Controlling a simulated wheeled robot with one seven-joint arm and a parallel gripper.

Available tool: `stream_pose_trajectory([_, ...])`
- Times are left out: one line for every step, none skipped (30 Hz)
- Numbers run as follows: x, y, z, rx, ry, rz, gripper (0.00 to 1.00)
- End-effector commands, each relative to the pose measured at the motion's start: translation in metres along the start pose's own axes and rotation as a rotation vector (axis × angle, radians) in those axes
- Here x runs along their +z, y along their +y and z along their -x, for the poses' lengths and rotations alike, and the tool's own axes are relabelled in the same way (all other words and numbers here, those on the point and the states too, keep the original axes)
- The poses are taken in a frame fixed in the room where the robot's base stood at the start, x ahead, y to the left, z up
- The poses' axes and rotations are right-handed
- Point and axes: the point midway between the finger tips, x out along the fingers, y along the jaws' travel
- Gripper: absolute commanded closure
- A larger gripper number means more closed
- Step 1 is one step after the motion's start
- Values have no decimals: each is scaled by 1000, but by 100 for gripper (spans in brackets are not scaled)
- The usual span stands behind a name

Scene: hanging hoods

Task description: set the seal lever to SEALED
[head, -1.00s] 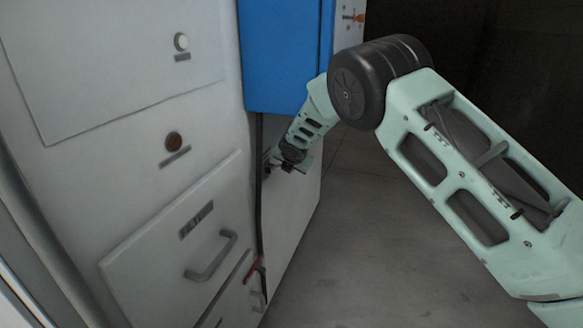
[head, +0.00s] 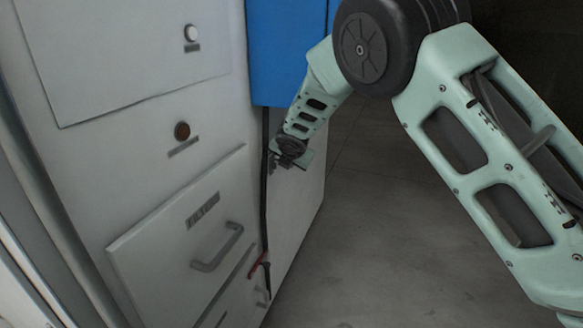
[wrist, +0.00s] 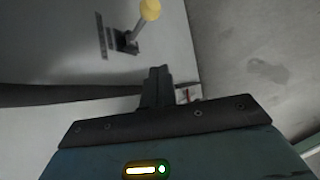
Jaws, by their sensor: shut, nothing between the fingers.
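A lever with a yellow ball knob (wrist: 150,9) shows at the top of the wrist view, on a dark bracket against a light grey panel. It leans up and right there, and a dark label strip beside it is too small to read. I take it for the seal lever, but no readable word confirms this. My gripper (wrist: 158,77) is shut and empty, below the lever in that picture and apart from it. In the head view my gripper (head: 275,164) is beside the cabinet front, below the blue box; the yellow-knobbed lever cannot be made out there.
A blue box (head: 288,50) hangs above my gripper. A black hose (head: 264,190) runs down to a red-handled part (head: 257,263). Left are a filter drawer (head: 180,235) with a handle, a brown button (head: 182,131) and a white button (head: 191,32). Open floor (head: 390,240) lies right.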

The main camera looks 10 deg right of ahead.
Motion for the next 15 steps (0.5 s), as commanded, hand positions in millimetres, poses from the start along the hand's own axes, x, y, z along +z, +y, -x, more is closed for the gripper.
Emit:
stream_pose_trajectory([0,1,5,1,0,1,100])
stream_pose_trajectory([0,1,7,0,0,1,100])
stream_pose_trajectory([0,1,8,0,0,1,100])
stream_pose_trajectory([0,1,9,-1,0,1,100])
stream_pose_trajectory([0,1,10,-1,0,1,100])
stream_pose_trajectory([0,1,10,-1,0,1,100])
stream_pose_trajectory([0,1,10,-1,0,1,100])
stream_pose_trajectory([0,1,10,-1,0,1,100])
stream_pose_trajectory([0,1,10,-1,0,1,100])
stream_pose_trajectory([0,1,10,-1,0,1,100])
stream_pose_trajectory([0,1,10,-1,0,1,100])
stream_pose_trajectory([0,1,10,-1,0,1,100])
stream_pose_trajectory([0,1,10,-1,0,1,100])
stream_pose_trajectory([0,1,10,-1,0,1,100])
stream_pose_trajectory([0,1,11,-1,1,-3,100])
